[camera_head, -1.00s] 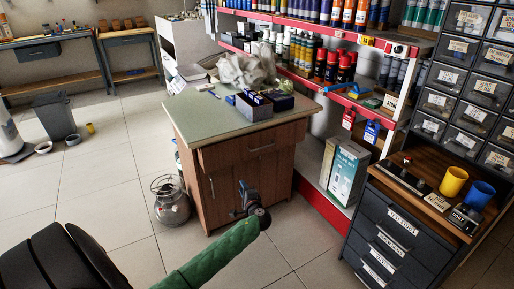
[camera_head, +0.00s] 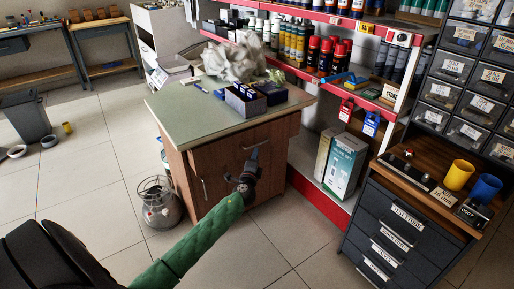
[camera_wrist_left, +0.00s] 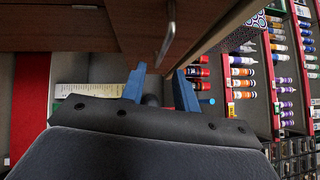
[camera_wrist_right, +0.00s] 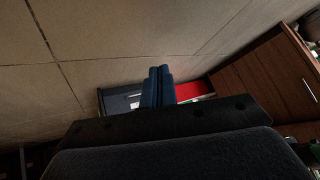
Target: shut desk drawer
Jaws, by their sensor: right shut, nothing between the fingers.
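The desk (camera_head: 203,127) is a wooden cabinet with a pale green top. Its drawer front (camera_head: 225,151), with a bar handle, is under the top; I cannot tell how far out the drawer stands. In the left wrist view the handle (camera_wrist_left: 167,35) hangs just beyond the fingers, close to the brown drawer front. My left gripper (camera_head: 253,155) is in front of the drawer, by the handle. In the left wrist view its blue fingers (camera_wrist_left: 158,80) are apart with nothing held. My right gripper (camera_wrist_right: 158,72) is shut and empty over the floor, seen only in the right wrist view.
A grey box (camera_head: 243,105) and a crumpled pale cloth (camera_head: 235,62) are on the desk top. A metal canister (camera_head: 158,203) stands left of the desk. A dark drawer cabinet (camera_head: 398,228) and red-edged shelves (camera_head: 290,68) are right. The floor in front is clear.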

